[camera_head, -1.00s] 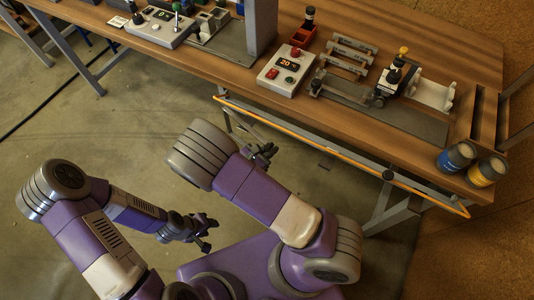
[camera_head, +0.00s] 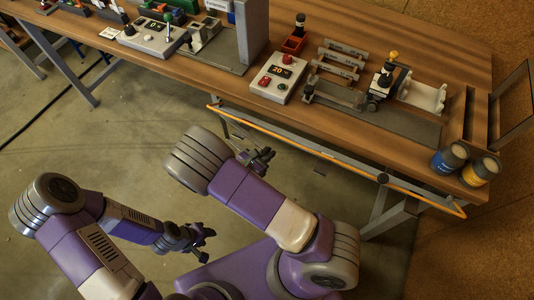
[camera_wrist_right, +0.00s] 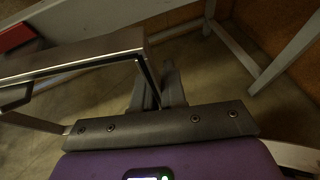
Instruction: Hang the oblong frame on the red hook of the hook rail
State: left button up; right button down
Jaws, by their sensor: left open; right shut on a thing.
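My right gripper (camera_head: 262,157) is in front of the bench, below its front edge. It is shut on what looks like the oblong frame; in the wrist view a grey bar (camera_wrist_right: 75,55) with a thin dark edge runs down to the fingers (camera_wrist_right: 158,92). Most of the held thing is too small or hidden to make out in the head view. My left gripper (camera_head: 198,240) is open and empty, low over the floor at the left of my base. I cannot make out the hook rail or its red hook clearly in either view.
The wooden bench (camera_head: 225,75) carries a button box (camera_head: 278,78), grey racks (camera_head: 340,62), a fixture (camera_head: 383,80) and two cans (camera_head: 450,158) near its right end. An orange-edged rail (camera_head: 330,158) runs along its front.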

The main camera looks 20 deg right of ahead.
jog(key=c, duration=1.1)
grip_release()
